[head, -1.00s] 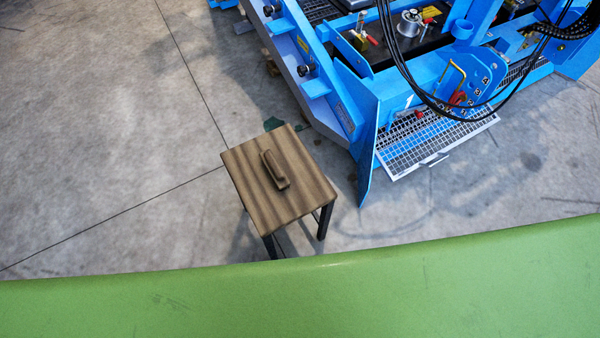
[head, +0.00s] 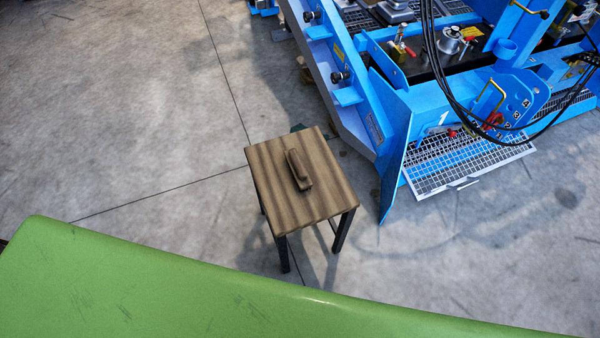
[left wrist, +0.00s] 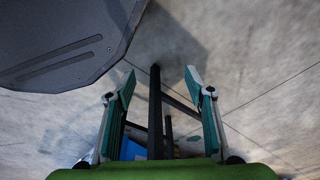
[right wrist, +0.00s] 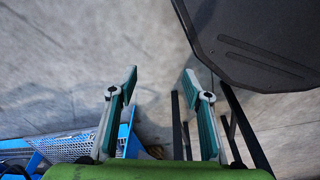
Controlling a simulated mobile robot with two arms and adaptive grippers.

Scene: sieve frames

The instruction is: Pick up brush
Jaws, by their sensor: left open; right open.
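A brush (head: 299,169) with a brown wooden-looking body lies on top of a small wooden stool (head: 270,195) with dark legs, near the middle of the head view. My left gripper (left wrist: 161,82) is open and empty in the left wrist view, with dark stool legs showing between and beyond its fingers. My right gripper (right wrist: 161,80) is open and empty in the right wrist view, with dark legs behind its right finger. Neither gripper shows in the head view, and the brush does not show in either wrist view.
A large blue machine frame (head: 392,115) with a metal grate (head: 470,160) and hanging black cables (head: 437,70) stands to the right of the stool. Bare concrete floor (head: 110,110) lies open to the left. A green surface (head: 150,285), apparently mine, fills the bottom.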

